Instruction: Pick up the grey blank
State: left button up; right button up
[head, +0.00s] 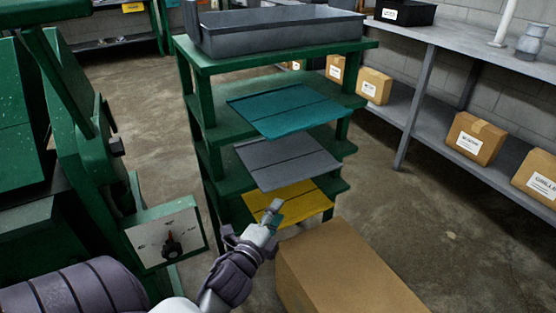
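The grey blank (286,160) is a flat sheet with crease lines. It lies on the middle level of a green rack (213,125), its front edge sticking out past the shelf. A teal blank (284,106) lies on the level above, and a yellow blank (312,203) on the level below. My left gripper (276,213) is in front of the yellow blank, below and apart from the grey blank. Its fingers are small here, and I cannot tell whether they are apart. I see nothing clearly held. My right gripper is out of view.
A cardboard box (345,270) stands close to the right of my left gripper. A green machine with a control panel (166,230) is at left. A grey tray (275,30) tops the rack. Shelving (470,40) with boxes lines the right wall. Floor between rack and shelving is clear.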

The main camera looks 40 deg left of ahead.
aim_at(292, 183)
pick_arm(q)
jog(key=x, duration=0.4)
jog(key=r+b+x, duration=0.1)
jog(key=x, duration=0.4)
jog(key=b+x, duration=0.1)
jog(key=x, duration=0.3)
jog(key=shift+w+a+r, duration=0.2)
jog(key=shift+w+a, duration=0.05)
jog(key=shift+w, duration=0.1)
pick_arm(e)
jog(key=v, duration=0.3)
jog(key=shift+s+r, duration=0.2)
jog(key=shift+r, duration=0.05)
pick_arm(q)
grip_shut()
jog(key=shift+r, duration=0.1)
